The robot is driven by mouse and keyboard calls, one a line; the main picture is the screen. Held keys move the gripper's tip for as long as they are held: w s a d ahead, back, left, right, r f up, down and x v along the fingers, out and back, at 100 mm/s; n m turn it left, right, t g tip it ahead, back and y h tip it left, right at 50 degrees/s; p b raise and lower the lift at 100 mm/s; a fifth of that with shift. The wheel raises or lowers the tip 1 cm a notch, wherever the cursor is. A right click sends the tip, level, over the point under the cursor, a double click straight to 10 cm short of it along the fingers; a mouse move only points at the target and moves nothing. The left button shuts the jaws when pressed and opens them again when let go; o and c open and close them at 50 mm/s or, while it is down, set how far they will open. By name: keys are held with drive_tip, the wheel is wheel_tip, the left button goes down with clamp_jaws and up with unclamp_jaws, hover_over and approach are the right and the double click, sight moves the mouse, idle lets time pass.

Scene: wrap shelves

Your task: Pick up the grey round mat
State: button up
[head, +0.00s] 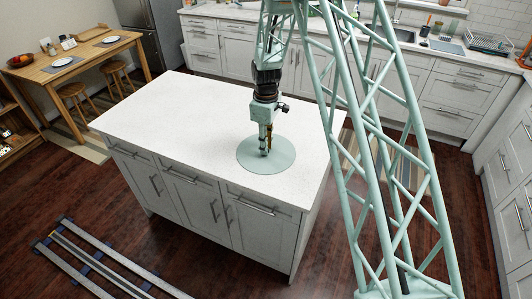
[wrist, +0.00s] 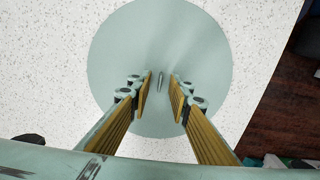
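The grey round mat (head: 283,161) lies flat on the white island top, near its front right part. It looks grey-green and fills the upper middle of the wrist view (wrist: 118,50). My gripper (head: 265,153) points down over the mat, with its tips close to the surface. In the wrist view, the two fingers with yellow-brown pads stand apart, with a gap between the tips (wrist: 161,87). A small thin pale mark or raised piece shows on the mat in that gap. I cannot tell whether the tips touch the mat.
The white island top (head: 165,105) is otherwise bare. Its front right edge is close to the mat, with dark wood floor (wrist: 285,105) beyond. A wooden table (head: 75,60) with stools stands at the far left. Counters with a sink and dish rack (head: 488,42) run along the back.

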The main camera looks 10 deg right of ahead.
drive_tip(key=shift+c, duration=0.4)
clamp_jaws()
drive_tip(key=shift+r, duration=0.2)
drive_tip(key=shift+r, duration=1.5)
drive_tip(key=shift+s+r, duration=0.1)
drive_tip(key=shift+s, duration=0.05)
drive_tip(key=s, duration=0.5)
drive_tip(key=s+r+b, duration=0.1)
drive_tip(key=s, duration=0.9)
drive_tip(key=shift+s+r+b, duration=0.2)
drive_tip(key=shift+s+b, duration=0.1)
drive_tip(key=shift+b, duration=0.05)
